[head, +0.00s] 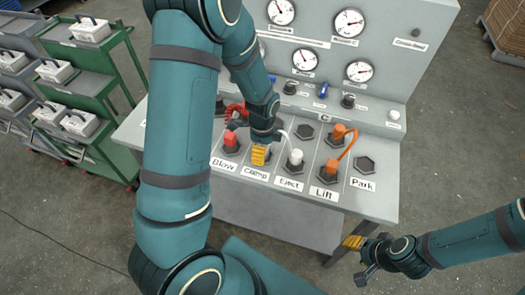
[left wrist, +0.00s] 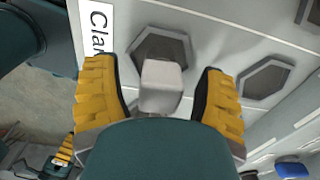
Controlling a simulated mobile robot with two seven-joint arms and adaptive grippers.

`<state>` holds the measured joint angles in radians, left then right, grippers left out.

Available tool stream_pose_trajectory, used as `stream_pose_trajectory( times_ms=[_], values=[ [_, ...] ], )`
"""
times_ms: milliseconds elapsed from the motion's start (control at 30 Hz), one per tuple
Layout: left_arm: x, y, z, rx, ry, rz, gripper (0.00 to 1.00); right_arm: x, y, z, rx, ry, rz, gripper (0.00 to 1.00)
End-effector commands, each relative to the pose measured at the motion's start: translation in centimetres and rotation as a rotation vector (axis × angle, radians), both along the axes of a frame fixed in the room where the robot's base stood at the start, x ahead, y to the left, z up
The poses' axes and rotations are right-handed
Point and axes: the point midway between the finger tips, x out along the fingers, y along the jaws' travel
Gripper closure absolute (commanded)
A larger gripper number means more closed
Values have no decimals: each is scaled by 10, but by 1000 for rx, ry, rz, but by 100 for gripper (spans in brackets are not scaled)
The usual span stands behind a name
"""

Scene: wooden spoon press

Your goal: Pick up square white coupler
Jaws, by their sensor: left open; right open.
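The square white coupler (left wrist: 162,85) shows in the left wrist view as a pale block beside a dark hexagonal socket (left wrist: 150,40) near the Clamp label. My left gripper (left wrist: 155,80) is open, with one yellow finger on each side of the block and gaps between. In the head view my left gripper (head: 260,154) is low over the Clamp column and hides most of what is there. A white plug (head: 295,158) with a white cable stands at the Eject socket. My right gripper (head: 358,258) is open and empty off the panel's front right.
A red plug (head: 230,143) stands at Blow, left of my left gripper. Orange plugs (head: 331,168) joined by an orange cable are at Lift. The Park socket (head: 364,164) is empty. Gauges rise behind the panel. A green cart (head: 92,85) stands at left.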

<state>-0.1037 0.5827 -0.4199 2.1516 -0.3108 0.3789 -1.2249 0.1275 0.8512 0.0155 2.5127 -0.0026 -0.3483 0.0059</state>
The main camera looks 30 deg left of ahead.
Motion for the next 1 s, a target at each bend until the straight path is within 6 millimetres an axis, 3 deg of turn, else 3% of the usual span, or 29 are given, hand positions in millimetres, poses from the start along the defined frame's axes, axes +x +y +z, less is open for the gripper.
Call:
stream_pose_trajectory(
  times_ms=[267,467,500,867,1000],
  values=[
    [0,0,-3,0,-1,1,29,0,0,0,0,0,1,53],
    [0,0,-3,0,-1,1,94,0,0,0,0,0,1,53],
    [0,0,-3,0,-1,1,100,0,0,0,0,0,0,53],
    [0,0,-3,0,0,1,100,0,0,0,0,0,0,53],
    [0,0,5,-1,-1,1,100,0,0,2,0,0,0,53]
  ],
)
